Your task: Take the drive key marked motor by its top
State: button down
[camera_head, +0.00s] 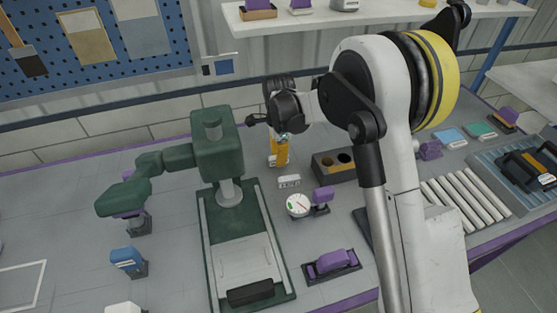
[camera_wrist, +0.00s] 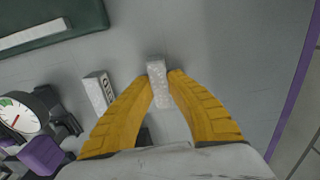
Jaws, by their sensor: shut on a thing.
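A pale grey, speckled upright key (camera_wrist: 158,82) stands between the two yellow fingertips of my gripper (camera_wrist: 160,76) in the wrist view. The fingers are shut on its upper end, one on each side. In the head view my gripper (camera_head: 280,151) points down over the bench, just right of the green press. The key is too small there to make out. A small white label block (camera_wrist: 97,91) with dark, only partly legible letters stands left of the fingers. It also shows in the head view (camera_head: 289,181) in front of my gripper. I cannot tell the key's lower end from the bench.
The green press (camera_head: 217,150) stands close on the left. A round dial gauge (camera_head: 298,205) and a purple-topped piece (camera_head: 323,196) are in front. A dark box with round holes (camera_head: 335,166) is to the right. Bare bench lies behind my gripper.

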jog(key=shift+r+p, duration=1.5)
jog(key=shift+r, duration=1.3)
